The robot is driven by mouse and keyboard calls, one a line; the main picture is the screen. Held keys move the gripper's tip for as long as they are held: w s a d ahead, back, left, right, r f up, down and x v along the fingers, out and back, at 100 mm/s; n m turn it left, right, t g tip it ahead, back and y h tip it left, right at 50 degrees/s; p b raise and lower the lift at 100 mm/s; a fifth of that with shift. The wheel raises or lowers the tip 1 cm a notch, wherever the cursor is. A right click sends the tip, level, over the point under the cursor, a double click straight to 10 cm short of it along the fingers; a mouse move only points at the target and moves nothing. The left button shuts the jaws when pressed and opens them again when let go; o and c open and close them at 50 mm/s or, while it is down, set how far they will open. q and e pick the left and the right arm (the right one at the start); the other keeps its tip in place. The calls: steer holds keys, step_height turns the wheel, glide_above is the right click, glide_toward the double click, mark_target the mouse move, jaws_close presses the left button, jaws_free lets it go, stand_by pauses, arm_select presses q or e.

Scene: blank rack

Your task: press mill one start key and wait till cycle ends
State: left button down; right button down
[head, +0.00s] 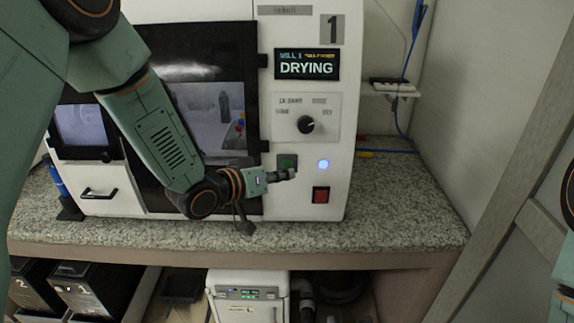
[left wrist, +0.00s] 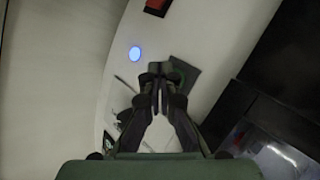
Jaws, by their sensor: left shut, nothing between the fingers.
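Mill one (head: 294,190) is a white cabinet marked 1 on the counter. Its display (head: 306,63) reads "MILL 1" and "DRYING". The green start key (head: 287,161) is on the lower front panel, partly behind my left gripper (head: 284,175). A round lamp (head: 323,165) beside it glows blue, and a red switch (head: 320,195) is below. In the left wrist view my shut, empty left gripper (left wrist: 155,78) points at the panel, its tips over the edge of the dark key plate (left wrist: 185,76). I cannot tell whether they touch. My right gripper is not in view.
A dark knob (head: 306,125) is above the key. The mill's dark-framed window (head: 213,105) is behind my left arm. The granite counter (head: 400,215) is clear to the right. Several machines, including a white unit (head: 247,295), stand below. A wooden frame (head: 510,190) is at right.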

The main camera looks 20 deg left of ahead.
arm_select(q)
steer(key=shift+s+d+r+p, duration=0.1)
steer(key=shift+s+d+p, duration=0.2)
steer(key=shift+s, duration=0.8)
steer(key=shift+s+d+r+p, duration=0.1)
steer(key=shift+s+d, duration=0.25)
steer(key=shift+s, duration=0.75)
steer(key=s+a+f+g+y+b, duration=0.1)
steer(key=s+a+f+g+y, duration=0.15)
steer(key=s+f, duration=0.55)
steer(key=s+a+f+g+y+b, duration=0.1)
steer(key=s+a+f+g+y, duration=0.2)
steer(key=s+f, duration=0.6)
steer(key=s+f+g+b, duration=0.2)
steer(key=s+f+g, duration=0.1)
steer(key=s+f, duration=0.4)
steer(key=s+f+g+y+b, duration=0.1)
steer(key=s+f+g, duration=0.3)
steer(key=s+f, duration=0.3)
steer(key=s, duration=0.5)
steer(key=shift+a+f+b, duration=0.15)
steer(key=shift+a+b, duration=0.2)
steer(key=shift+a, duration=0.05)
